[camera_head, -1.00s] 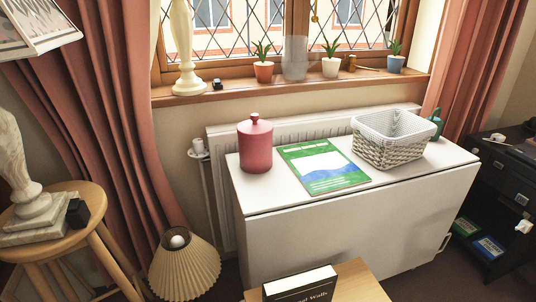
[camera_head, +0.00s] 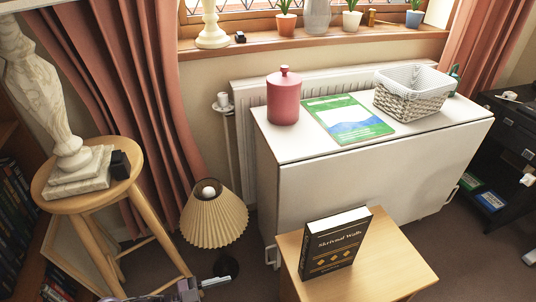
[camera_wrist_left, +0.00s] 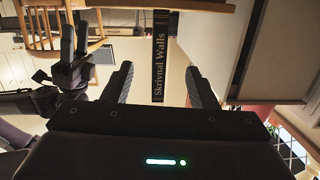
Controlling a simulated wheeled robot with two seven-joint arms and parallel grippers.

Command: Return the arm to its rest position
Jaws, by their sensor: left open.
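My left gripper (camera_wrist_left: 160,85) is open and empty in the left wrist view, its two dark fingers wide apart. Beyond them stands the black book "Skrivnal Walls" (camera_wrist_left: 160,62), seen between the fingertips but not gripped. A second dark gripper (camera_wrist_left: 75,42), apparently my right, shows at the left of that view; its jaw state is unclear. In the head view a small piece of my own arm shows at the bottom edge near the lamp; most of the arm is out of frame.
The book (camera_head: 336,244) stands upright on a small wooden table (camera_head: 390,268). A white cabinet (camera_head: 375,185) bears a red canister (camera_head: 283,97), a green magazine (camera_head: 350,118) and a basket (camera_head: 410,95). A pleated lamp (camera_head: 213,216) and a stool (camera_head: 75,200) stand at left.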

